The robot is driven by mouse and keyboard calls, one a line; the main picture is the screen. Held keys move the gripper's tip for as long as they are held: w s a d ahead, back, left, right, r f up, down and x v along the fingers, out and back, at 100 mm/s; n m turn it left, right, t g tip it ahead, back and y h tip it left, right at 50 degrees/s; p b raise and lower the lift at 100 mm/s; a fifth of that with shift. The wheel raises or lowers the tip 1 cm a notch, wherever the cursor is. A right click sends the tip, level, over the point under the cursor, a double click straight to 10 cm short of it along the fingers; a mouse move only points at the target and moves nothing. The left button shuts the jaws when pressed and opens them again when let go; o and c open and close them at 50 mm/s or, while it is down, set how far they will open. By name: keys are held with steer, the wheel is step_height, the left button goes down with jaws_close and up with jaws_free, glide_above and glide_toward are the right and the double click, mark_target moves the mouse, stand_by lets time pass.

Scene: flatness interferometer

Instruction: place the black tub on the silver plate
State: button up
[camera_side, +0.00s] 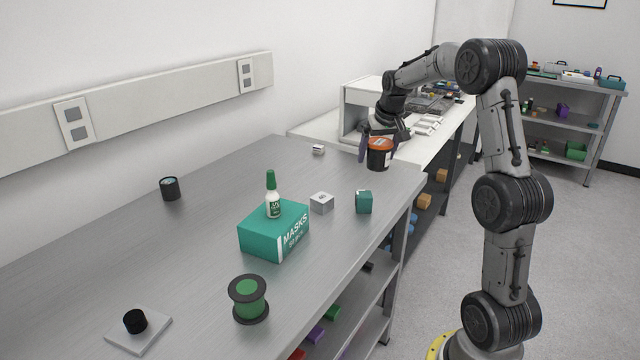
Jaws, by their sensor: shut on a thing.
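A black tub (379,160) with an orange lid and a pale label is at the far right end of the grey metal table. My gripper (381,140) is shut on it from above and behind, with one dark finger showing at its left side. The tub looks upright; whether it touches the table or hangs just above it, I cannot tell. A flat silver-grey square plate (152,335) lies at the near left of the table, far from my gripper. A small black cylinder (135,321) stands on that plate.
A teal masks box (262,240) with a green-capped bottle (272,198) on top stands mid-table. Near it are a grey cube (321,202), a teal block (364,202) and a green spool (248,300). A dark cup (170,188) stands at the back left. The left middle is clear.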

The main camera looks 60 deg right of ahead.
step_height(320, 180, up, 10)
steer(key=shift+f, duration=0.2)
steer(key=w+a+n+y, duration=0.15)
steer(key=w+a, duration=0.25)
steer(key=a, duration=0.4)
steer(key=w+a+n+t, duration=0.1)
steer(key=w+a+n, duration=0.2)
steer(key=a, duration=0.5)
steer(key=w+a+n+y, duration=0.1)
steer(key=w+a+n, duration=0.25)
steer(key=a, duration=0.35)
steer(key=s+a+n+y, duration=0.1)
steer(key=s+a+n, duration=0.15)
steer(key=a, duration=0.95)
steer(key=s+a+n+g+y, duration=0.15)
steer(key=a+n, duration=0.25)
steer(key=a, duration=0.7)
steer(key=s+a+n+y, duration=0.1)
steer(key=a+n, duration=0.2)
steer(key=a, duration=0.9)
glide_above(126, 317)
steer(key=s, duration=0.1)
steer(key=f, duration=1.3)
steer(key=shift+d+f, duration=0.25)
steer(key=shift+f, duration=0.15)
steer(key=shift+w+a+f, duration=0.2)
steer(key=shift+w+f, duration=0.2)
steer(key=shift+f, duration=0.2)
steer(key=shift+w+f, duration=0.1)
steer(key=shift+f, duration=1.5)
